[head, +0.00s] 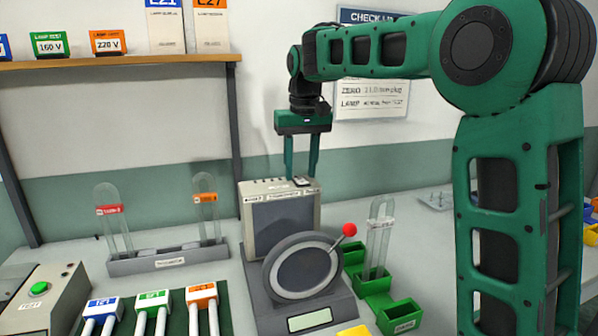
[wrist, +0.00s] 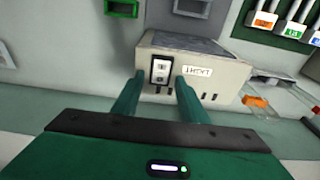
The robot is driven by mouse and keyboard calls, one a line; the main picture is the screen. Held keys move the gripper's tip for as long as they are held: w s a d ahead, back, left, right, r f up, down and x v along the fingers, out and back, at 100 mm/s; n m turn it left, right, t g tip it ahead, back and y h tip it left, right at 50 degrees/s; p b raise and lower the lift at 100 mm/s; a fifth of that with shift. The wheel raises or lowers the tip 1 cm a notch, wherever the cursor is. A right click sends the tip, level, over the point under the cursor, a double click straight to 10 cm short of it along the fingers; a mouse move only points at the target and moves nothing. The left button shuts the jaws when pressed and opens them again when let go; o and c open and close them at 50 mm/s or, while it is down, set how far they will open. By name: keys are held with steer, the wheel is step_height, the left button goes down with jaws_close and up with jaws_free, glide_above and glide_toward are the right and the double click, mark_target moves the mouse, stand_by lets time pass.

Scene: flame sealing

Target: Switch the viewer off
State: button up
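The viewer (head: 281,222) is a pale box with a dark front panel, standing behind a round dial on the bench. A small black-framed rocker switch (wrist: 161,71) sits on its top beside a small white label (wrist: 198,71). The switch also shows in the head view (head: 302,182), close to the fingertips. My gripper (head: 302,175) points down over the right part of the viewer's top. In the wrist view my gripper (wrist: 160,80) has its two fingers apart, one on each side of the switch, with nothing held. I cannot tell whether they touch the box.
A round dial (head: 302,272) with a red-knobbed lever (head: 349,230) stands in front of the viewer. Glass tubes stand in a grey rack (head: 168,260) at left and a green holder (head: 374,272) at right. A shelf (head: 120,61) hangs at upper left.

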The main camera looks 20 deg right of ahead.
mark_target(302, 181)
step_height(302, 181, up, 10)
steer(key=s, duration=0.1)
stand_by(0.4)
steer(key=shift+s, duration=0.2)
